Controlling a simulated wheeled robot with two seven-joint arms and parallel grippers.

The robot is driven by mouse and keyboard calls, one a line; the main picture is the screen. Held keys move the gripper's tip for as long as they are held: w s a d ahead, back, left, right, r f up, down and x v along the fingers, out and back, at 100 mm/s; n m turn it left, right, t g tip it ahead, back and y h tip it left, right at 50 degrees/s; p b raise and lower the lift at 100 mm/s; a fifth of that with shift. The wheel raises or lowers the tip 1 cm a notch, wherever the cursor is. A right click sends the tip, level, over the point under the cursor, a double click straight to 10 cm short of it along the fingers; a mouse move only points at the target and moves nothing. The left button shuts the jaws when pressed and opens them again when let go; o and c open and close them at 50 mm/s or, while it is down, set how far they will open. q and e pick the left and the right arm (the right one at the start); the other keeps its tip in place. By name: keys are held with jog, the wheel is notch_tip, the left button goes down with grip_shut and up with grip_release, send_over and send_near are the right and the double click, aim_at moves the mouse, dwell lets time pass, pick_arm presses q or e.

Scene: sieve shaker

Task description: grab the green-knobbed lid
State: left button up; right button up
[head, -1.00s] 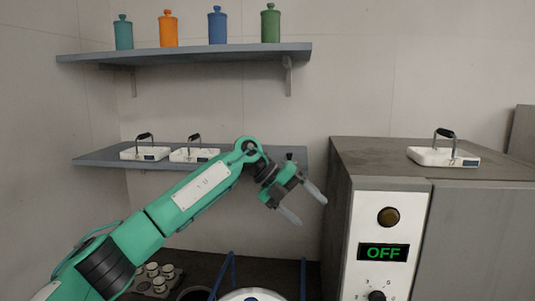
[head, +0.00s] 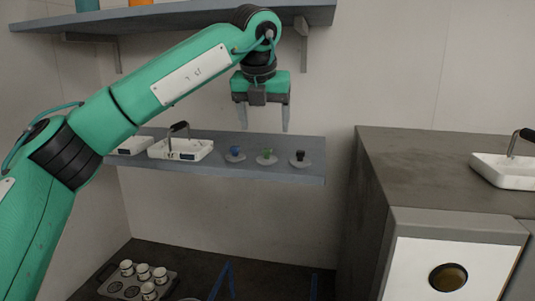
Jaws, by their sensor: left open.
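The green-knobbed lid (head: 267,157) lies on the lower shelf, a small pale disc with a green knob. It is the middle one of three lids, between a blue-knobbed lid (head: 235,154) and a black-knobbed lid (head: 300,159). My left gripper (head: 263,128) is open and empty, with its fingers pointing down. In the picture its fingertips are a little above the lids, apart from them. My right gripper is not in view.
The lower shelf (head: 225,171) also carries white trays with dark handles, one (head: 181,149) left of the lids. The upper shelf (head: 180,20) is above. A grey cabinet (head: 430,165) stands right. A cup rack (head: 138,281) is below.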

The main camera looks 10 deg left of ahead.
aim_at(267, 149)
pick_arm(q)
jog(key=x, duration=0.3)
jog(key=shift+w+a+p, duration=0.1)
jog(key=shift+w+p, duration=0.15)
jog(key=shift+p, duration=0.1)
jog(key=shift+w+f, duration=0.2)
jog(key=shift+f, duration=0.35)
jog(key=shift+f+p, duration=0.15)
jog(key=shift+p, duration=0.25)
jog(key=p+x, duration=0.2)
jog(key=x, duration=0.2)
jog(key=shift+w+a+f, duration=0.1)
jog(key=shift+w, duration=0.1)
jog(key=shift+w+f, duration=0.1)
jog(key=shift+f, duration=0.15)
jog(key=shift+c, duration=0.9)
jog(key=c, duration=0.8)
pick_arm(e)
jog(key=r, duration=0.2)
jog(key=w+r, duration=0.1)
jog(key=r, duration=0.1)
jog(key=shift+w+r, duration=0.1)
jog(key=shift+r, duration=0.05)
